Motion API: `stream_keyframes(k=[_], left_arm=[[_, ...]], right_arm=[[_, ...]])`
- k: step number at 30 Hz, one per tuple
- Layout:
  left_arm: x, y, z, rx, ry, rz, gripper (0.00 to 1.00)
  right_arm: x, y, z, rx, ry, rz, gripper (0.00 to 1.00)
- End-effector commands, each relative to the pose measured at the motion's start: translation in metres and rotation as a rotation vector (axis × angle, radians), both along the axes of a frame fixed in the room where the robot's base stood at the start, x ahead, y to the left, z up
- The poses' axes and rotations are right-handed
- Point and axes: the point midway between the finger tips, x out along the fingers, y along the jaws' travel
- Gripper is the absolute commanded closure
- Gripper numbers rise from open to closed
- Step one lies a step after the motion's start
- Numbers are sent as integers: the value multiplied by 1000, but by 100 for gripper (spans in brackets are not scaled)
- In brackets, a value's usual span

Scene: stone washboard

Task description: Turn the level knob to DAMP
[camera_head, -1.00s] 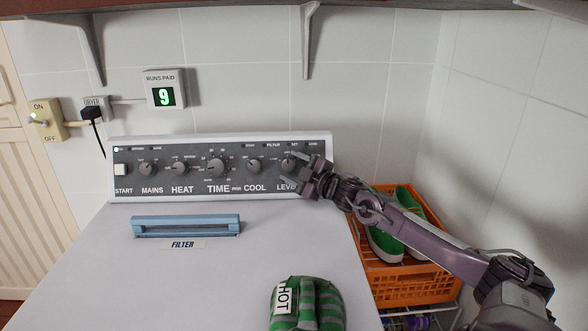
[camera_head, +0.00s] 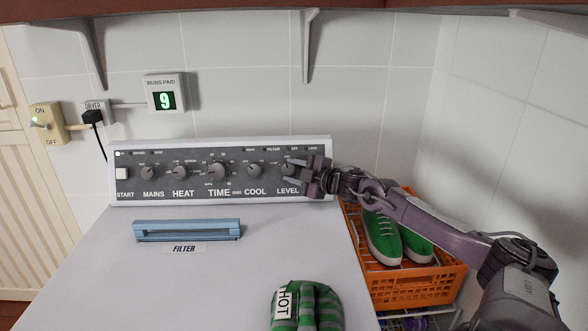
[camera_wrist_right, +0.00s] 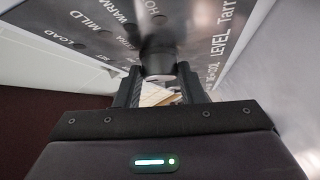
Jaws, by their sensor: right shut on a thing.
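The level knob (camera_head: 287,170) is a dark round knob at the right end of the dryer's control panel, above the word LEVEL. My right gripper (camera_head: 306,174) reaches it from the right, with its fingers at the panel. In the right wrist view the knob (camera_wrist_right: 158,55) stands between the fingertips of my right gripper (camera_wrist_right: 158,82), which is shut on it. MILD, WARM and LOAD are readable on the panel there. I cannot read where the knob points, and the DAMP mark is not readable. My left gripper is not in view.
Other knobs for mains, heat, time (camera_head: 217,172) and cool sit left along the panel. A blue filter handle (camera_head: 187,230) and a green striped HOT mitt (camera_head: 306,306) are on the dryer top. An orange crate (camera_head: 420,289) with green shoes stands right, below my arm.

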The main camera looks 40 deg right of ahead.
Motion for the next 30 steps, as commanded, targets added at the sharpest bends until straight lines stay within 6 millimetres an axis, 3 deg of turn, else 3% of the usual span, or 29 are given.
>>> stream_keyframes(k=[8, 21, 30], left_arm=[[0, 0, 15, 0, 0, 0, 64], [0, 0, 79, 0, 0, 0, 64], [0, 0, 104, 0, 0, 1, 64]], right_arm=[[2, -3, 12, -181, 147, 107, 87], [5, -2, 20, -436, 369, 269, 87], [6, -2, 16, -539, 455, 330, 87]])
